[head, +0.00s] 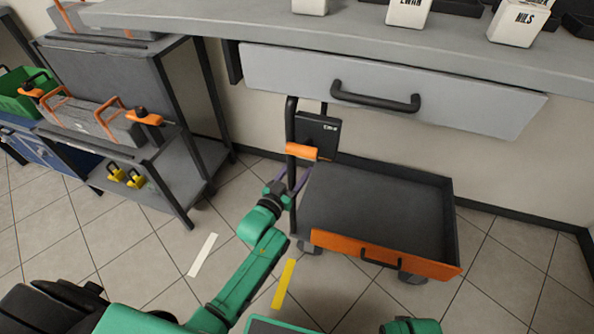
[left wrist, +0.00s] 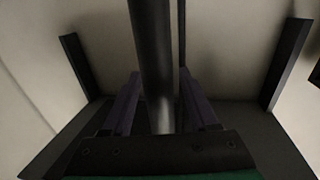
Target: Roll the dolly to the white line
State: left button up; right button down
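The dolly (head: 378,207) is a dark grey low platform with an orange front edge and casters, standing on the tiled floor under the bench. Its dark upright handle post (head: 292,135) rises at its left side, with an orange grip (head: 301,151). The white line (head: 203,254) lies on the floor left of the dolly. My left gripper (head: 291,182) is at the post below the grip. In the left wrist view the post (left wrist: 154,60) stands between its two purple fingers; whether they press on it is unclear. My right gripper is out of view.
A yellow line (head: 284,284) lies on the floor between the white line and the dolly. A grey shelf rack (head: 120,75) with a grey toolbox stands at left. A bench with a drawer (head: 390,85) overhangs the dolly. Open floor lies at left and front.

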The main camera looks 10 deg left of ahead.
pick_arm(q)
grip_shut()
dwell(1.2)
